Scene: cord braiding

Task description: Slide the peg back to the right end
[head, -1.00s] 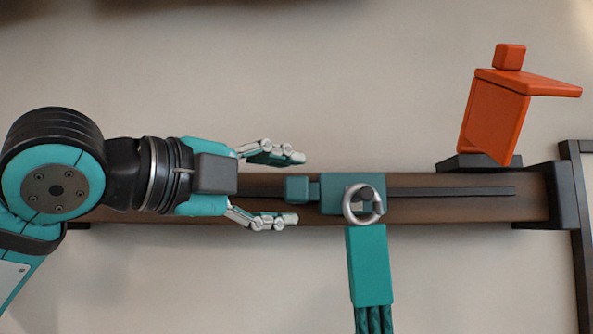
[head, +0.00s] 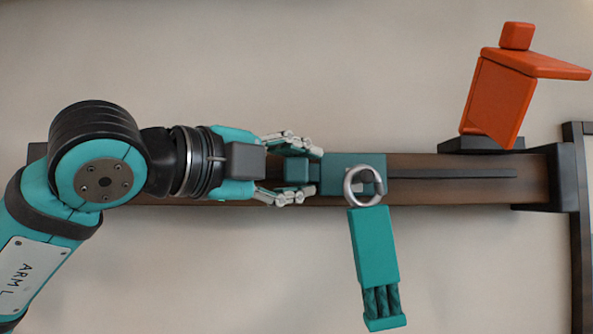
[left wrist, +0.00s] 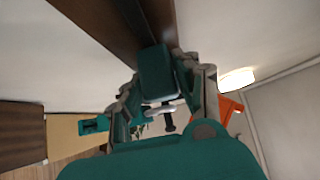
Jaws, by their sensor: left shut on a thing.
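The teal peg (head: 340,174) sits on the slot of the brown wooden rail (head: 450,190), around the middle of the rail. A small teal knob (head: 297,171) sticks out of its left side. My left gripper (head: 300,172) is shut on this knob, one finger on each side. In the left wrist view the teal knob (left wrist: 155,72) shows between the fingers (left wrist: 160,100). A metal ring (head: 350,188) hangs on the peg's front, with a teal cord holder (head: 373,245) below it. My right gripper is out of view.
The rail's slot (head: 460,173) is clear to the right of the peg, up to the dark end block (head: 566,178). An orange bracket (head: 498,100) stands above the rail near that end. A dark frame (head: 580,230) stands at the far right.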

